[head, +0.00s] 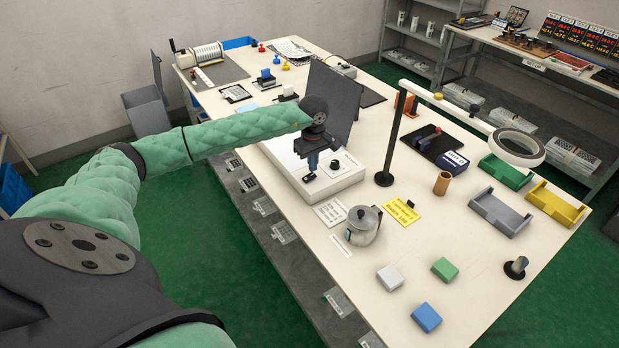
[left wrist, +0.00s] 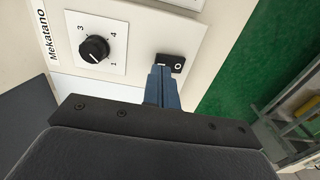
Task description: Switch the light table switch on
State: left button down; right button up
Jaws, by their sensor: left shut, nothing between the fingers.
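A white box with a dark upright panel (head: 335,95) stands on the long table; I take it for the light table (head: 345,180). In the left wrist view its face (left wrist: 130,50) reads "Mekatano" and has a black dial (left wrist: 94,49) marked with numbers. Beside the dial is a small black rocker switch (left wrist: 178,66) with a white "O" mark. My left gripper (head: 311,174) points down at the switch, shut and empty; in the left wrist view its blue fingertips (left wrist: 163,76) overlap the switch's near edge. I cannot tell whether they touch, or which way the rocker is tilted. My right gripper is not in view.
A black lamp stand (head: 384,178) with a ring head rises right of the box. A metal pot (head: 363,226), a white card (head: 331,212) and a yellow card (head: 403,211) lie near its front. The table's left edge runs close beside the box.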

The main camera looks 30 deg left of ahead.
aim_at(313, 174)
pick_arm(q)
jog(key=shift+f+b, duration=0.9)
jog(key=shift+f, duration=0.15)
dwell(0.8)
jog(key=shift+r, duration=0.1)
jog(key=shift+r+p, duration=0.55)
jog(key=shift+r, duration=2.9)
